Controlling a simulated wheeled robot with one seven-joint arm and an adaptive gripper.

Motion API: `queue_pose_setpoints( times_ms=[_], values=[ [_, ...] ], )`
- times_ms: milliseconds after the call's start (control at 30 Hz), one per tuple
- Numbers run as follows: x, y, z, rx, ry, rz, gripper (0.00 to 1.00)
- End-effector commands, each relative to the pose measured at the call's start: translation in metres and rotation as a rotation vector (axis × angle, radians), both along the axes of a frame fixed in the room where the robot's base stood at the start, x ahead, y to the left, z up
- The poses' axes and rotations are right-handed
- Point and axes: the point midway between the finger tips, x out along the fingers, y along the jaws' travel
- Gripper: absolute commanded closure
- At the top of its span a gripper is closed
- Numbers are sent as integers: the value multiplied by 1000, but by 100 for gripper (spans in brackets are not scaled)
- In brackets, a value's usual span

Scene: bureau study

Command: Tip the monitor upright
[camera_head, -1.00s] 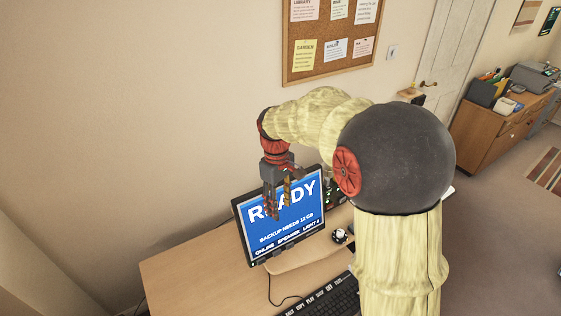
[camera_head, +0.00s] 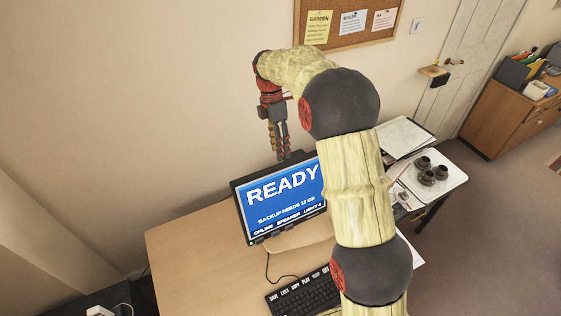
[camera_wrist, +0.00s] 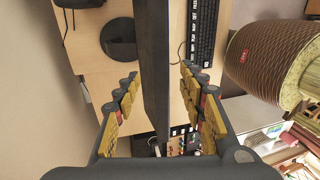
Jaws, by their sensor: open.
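The monitor (camera_head: 280,203) stands on the desk, its blue screen reading READY and facing the keyboard side. In the wrist view the monitor (camera_wrist: 154,60) shows nearly edge-on as a dark band, with a round dark stand base (camera_wrist: 118,40) to its left. I cannot tell its exact lean. My gripper (camera_head: 280,152) points down at the monitor's top edge. In the wrist view my gripper (camera_wrist: 158,76) is open, with one finger on each side of the monitor and visible gaps. I see no clear contact.
A keyboard (camera_head: 305,291) lies on the desk (camera_head: 190,262) in front of the monitor. The wall (camera_head: 130,120) is close behind. A white tray (camera_head: 450,180) with dark cups stands to the right. The desk's left part is clear.

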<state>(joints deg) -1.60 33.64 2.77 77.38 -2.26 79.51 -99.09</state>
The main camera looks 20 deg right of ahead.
Motion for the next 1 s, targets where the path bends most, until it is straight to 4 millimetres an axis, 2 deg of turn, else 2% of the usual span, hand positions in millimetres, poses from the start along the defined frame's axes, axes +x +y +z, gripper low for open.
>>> queue_pose_setpoints(
  times_ms=[200, 400, 767, 1000],
  values=[
    [-9, -1, -34, -1, 2, -1, 59],
    [-13, -2, -53, 0, 0, -2, 59],
    [-14, -2, -58, 0, -2, -2, 60],
    [-14, -2, -58, 0, -2, -2, 73]
  ],
)
